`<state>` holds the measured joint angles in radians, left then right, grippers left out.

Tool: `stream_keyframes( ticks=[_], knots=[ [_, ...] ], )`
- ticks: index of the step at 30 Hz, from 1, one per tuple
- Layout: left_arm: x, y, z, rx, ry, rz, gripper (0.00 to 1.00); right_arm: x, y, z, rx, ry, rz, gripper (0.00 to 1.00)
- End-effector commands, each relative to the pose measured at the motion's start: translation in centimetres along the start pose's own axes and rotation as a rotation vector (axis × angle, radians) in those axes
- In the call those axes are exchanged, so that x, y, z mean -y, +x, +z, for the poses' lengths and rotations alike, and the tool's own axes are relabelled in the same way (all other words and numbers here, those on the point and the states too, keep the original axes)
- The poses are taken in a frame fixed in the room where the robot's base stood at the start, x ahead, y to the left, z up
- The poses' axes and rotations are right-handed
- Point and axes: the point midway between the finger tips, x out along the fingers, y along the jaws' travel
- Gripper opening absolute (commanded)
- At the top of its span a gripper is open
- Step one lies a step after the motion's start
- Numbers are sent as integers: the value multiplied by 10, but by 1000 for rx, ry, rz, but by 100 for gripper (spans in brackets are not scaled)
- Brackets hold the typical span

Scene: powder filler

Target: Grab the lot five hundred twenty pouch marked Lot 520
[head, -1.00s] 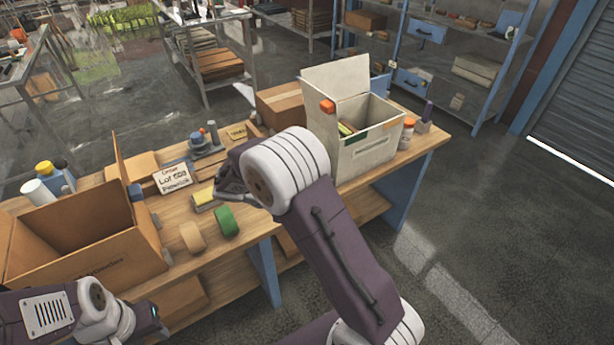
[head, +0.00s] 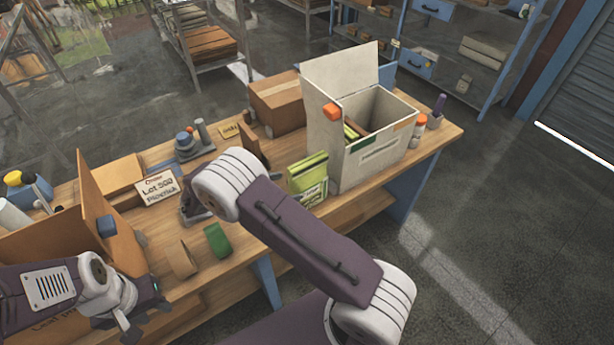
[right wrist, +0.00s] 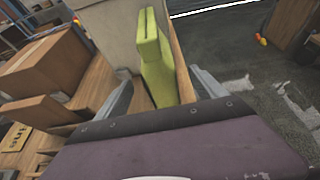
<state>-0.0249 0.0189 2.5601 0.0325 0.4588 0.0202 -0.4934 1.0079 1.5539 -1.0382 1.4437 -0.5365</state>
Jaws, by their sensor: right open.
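Yellow-green pouches (head: 308,178) stand upright on the table, leaning by the left side of the pale open box (head: 375,162). White label panels with small lettering show on them; the lot number is too small to read. In the right wrist view, a green pouch (right wrist: 157,60) stands ahead, seen nearly edge-on. My right gripper (right wrist: 160,92) is open, its fingers to either side of the pouch's line, not closed on it; in the head view my wrist mostly hides it. My left gripper (head: 145,308) hangs low at left, holding nothing visible; its jaw opening is unclear.
An open cardboard box (head: 98,212) stands at left. A sign card (head: 158,190) with the word Lot, green tape (head: 217,240) and tan tape (head: 181,259) are on the table. A closed carton (head: 277,104) stands behind the pouches. A white orange-capped bottle (head: 418,130) is right of the pale box.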

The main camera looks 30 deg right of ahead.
Motion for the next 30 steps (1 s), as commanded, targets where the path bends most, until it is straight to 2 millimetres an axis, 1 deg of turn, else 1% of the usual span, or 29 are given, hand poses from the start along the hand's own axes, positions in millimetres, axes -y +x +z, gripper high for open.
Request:
stream_keyframes(
  ticks=[2, 4, 9, 13, 18, 21, 24, 29, 30],
  knots=[
    [0, -1, 0, 0, 0, 0, 36, 0, 4, 0, 0, 0, -2, 80],
    [0, -3, 0, 0, 0, 0, 36, 1, 12, 1, 1, 0, -4, 80],
    [0, -8, -1, 0, 0, 0, 36, 0, 37, 1, 0, -1, -3, 80],
    [0, -8, -1, 0, 0, 0, 36, -1, 44, 0, 0, 0, -3, 80],
    [0, -16, -2, 0, 0, 0, 36, -4, 75, -4, 0, 0, -6, 80],
    [0, -17, -2, 0, 0, 0, 36, -4, 87, -4, 0, 1, -4, 80],
    [0, -17, -2, 0, 0, 0, 36, -5, 91, -5, -1, 0, -1, 80],
    [0, -17, -2, 0, 0, 0, 36, -5, 91, -5, -1, 1, -1, 80],
    [0, -17, -2, 0, 0, 0, 36, -5, 91, -5, -1, 1, -1, 69]
  ],
)
